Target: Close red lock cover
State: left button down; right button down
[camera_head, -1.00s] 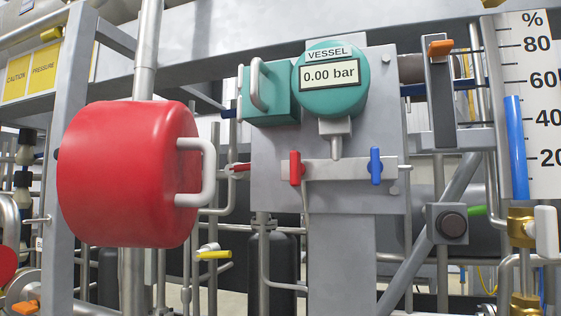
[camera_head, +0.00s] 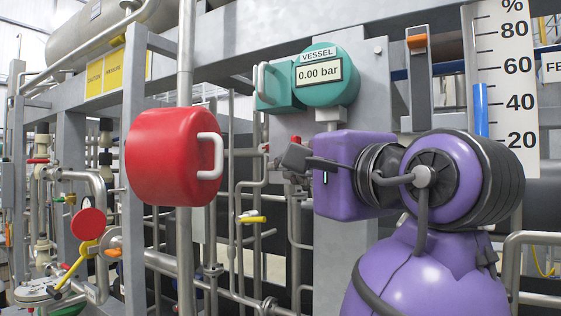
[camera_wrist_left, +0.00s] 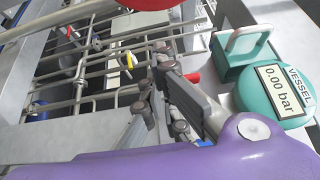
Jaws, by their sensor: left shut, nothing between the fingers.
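The red lock cover (camera_head: 165,158) is a rounded red drum around a vertical grey pipe, with a pale handle (camera_head: 211,156) on its right side. I cannot tell from here how far it is closed. My left gripper (camera_head: 290,157) is shut and empty, to the right of the handle and apart from it, below the teal vessel gauge. The purple wrist hides most of the panel behind it. The left wrist view shows the gripper fingers (camera_wrist_left: 163,62) too, with a red edge, probably the cover (camera_wrist_left: 150,4), at the top. My right gripper is not in view.
The teal gauge (camera_head: 323,76) reading 0.00 bar and a teal box with a handle (camera_head: 278,88) stand above the gripper. A yellow-handled valve (camera_head: 253,219) and pipes lie below. A grey upright (camera_head: 138,100) stands left of the cover.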

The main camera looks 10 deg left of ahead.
pick_arm(q)
jog(key=s+d+r, duration=0.2)
jog(key=s+r, duration=0.1)
jog(key=s, duration=0.1)
jog(key=w+a, duration=0.4)
jog(key=a, duration=0.5)
jog(key=shift+w, duration=0.25)
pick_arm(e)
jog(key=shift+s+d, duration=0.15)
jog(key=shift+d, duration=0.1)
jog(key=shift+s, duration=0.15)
